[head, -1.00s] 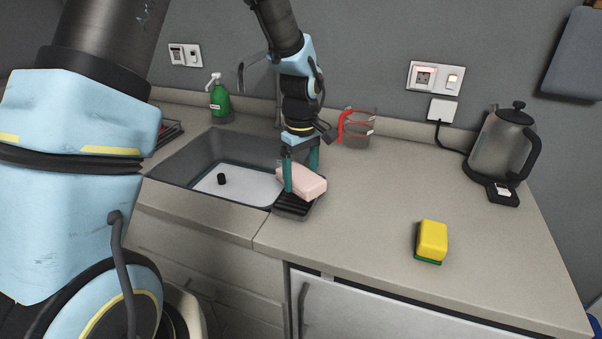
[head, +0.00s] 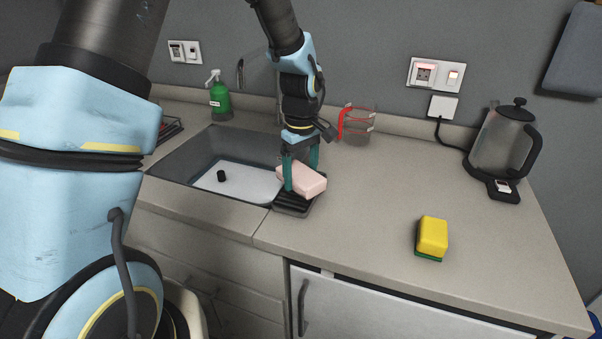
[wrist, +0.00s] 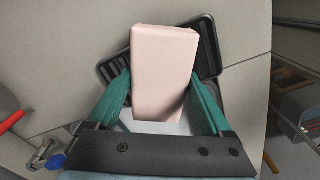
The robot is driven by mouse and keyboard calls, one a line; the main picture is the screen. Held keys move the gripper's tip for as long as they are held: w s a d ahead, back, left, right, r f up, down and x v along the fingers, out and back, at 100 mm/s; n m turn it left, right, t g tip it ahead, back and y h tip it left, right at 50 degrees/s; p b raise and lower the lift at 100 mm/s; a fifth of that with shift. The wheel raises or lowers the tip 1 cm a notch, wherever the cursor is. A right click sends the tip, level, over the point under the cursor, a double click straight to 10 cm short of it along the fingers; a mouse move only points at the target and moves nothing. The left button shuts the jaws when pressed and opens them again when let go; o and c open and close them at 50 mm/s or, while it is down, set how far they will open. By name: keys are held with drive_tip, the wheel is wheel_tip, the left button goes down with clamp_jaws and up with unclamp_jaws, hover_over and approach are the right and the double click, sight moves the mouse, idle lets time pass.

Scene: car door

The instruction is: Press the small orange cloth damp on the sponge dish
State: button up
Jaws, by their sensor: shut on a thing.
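My gripper (head: 301,177) is shut on a pale pink block (head: 314,184), with one teal finger on each side of it. The wrist view shows the same block (wrist: 163,65) between the two fingers. A black ribbed dish (head: 291,204) is on the counter by the sink's right edge. The block is over this dish, slightly tilted in the head view; I cannot tell whether it touches the dish. In the wrist view the dish (wrist: 208,48) shows on both sides of the block, which hides its middle. I see no orange cloth.
The sink (head: 235,186) lies left of the dish. A yellow and green sponge (head: 432,237) lies on the counter at right. A glass jug with red trim (head: 357,128), a kettle (head: 503,145) and a green spray bottle (head: 219,98) stand at the back. The counter's middle is clear.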

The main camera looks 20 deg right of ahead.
drive_tip(key=shift+f+b, duration=0.35)
drive_tip(key=shift+f, duration=0.15)
idle(0.3)
drive_tip(key=shift+a+f, duration=0.2)
idle(0.8)
drive_tip(key=shift+s+f, duration=0.15)
drive_tip(key=shift+s, duration=0.05)
idle(2.4)
drive_tip(key=shift+w+a, duration=0.1)
idle(0.4)
drive_tip(key=shift+p, duration=0.3)
drive_tip(key=shift+c, duration=0.5)
drive_tip(key=shift+r, duration=0.2)
